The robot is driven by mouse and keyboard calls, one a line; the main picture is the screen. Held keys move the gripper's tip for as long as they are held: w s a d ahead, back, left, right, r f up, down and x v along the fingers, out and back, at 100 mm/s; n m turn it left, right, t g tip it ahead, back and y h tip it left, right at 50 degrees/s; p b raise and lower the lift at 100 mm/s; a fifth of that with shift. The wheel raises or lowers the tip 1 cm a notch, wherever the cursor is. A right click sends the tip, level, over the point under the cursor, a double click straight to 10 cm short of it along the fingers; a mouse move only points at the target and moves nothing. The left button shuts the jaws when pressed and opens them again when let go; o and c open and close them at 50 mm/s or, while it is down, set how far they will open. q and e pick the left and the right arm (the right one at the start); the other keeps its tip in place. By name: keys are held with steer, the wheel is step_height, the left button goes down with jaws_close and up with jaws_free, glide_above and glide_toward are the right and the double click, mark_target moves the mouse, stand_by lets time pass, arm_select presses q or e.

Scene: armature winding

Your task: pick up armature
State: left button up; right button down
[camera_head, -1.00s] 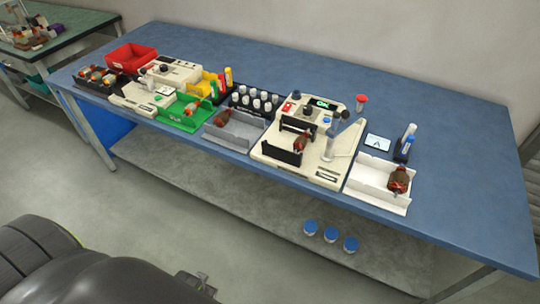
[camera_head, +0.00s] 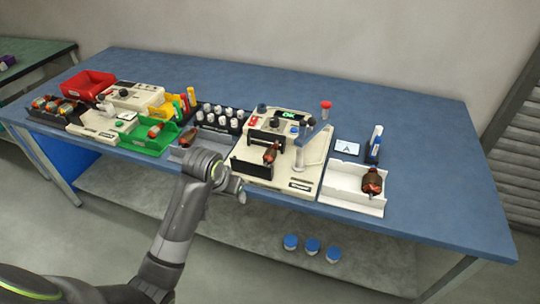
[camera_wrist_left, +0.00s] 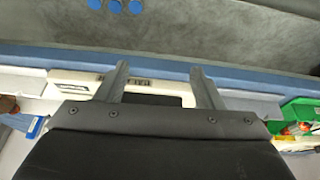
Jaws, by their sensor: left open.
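Several brown-and-copper armatures lie along the blue bench. One armature (camera_head: 372,181) is in the white tray at the right. Another armature (camera_head: 271,153) sits in the cream test machine, one armature (camera_head: 188,137) is in the grey tray, and one armature (camera_head: 155,130) is in the green tray. More armatures (camera_head: 52,107) fill the black rack at far left. My left gripper (camera_head: 241,191) is in front of the bench edge, before the cream machine, apart from every armature. In the left wrist view its two fingers (camera_wrist_left: 161,73) are spread with nothing held. My right gripper is not seen.
The cream machine (camera_head: 305,180) with a green "OK" display stands mid-bench. A red bin (camera_head: 88,83), yellow bin (camera_head: 172,106) and a rack of white-capped bottles (camera_head: 220,121) stand left of it. Blue-capped jars (camera_head: 312,245) are below the bench front. The bench's back right is clear.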

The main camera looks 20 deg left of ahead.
arm_select(q)
steer(key=w+d+r, duration=0.4)
steer(key=w+r, duration=0.9)
steer(key=r, duration=0.3)
steer(key=b, duration=0.3)
glide_above(269, 153)
steer(key=s, duration=0.2)
steer(key=shift+h, duration=0.3)
steer(key=f, duration=1)
steer(key=shift+w+a+f, duration=0.25)
steer(key=shift+a+f, duration=0.15)
steer(key=shift+s+p+x, duration=0.1)
steer(key=shift+p+x, duration=0.15)
steer(key=shift+x, duration=1.25)
steer(key=shift+s+p+x, duration=0.15)
steer(key=shift+p+x, duration=0.05)
steer(key=shift+x, duration=1.35)
steer(key=shift+d, duration=0.15)
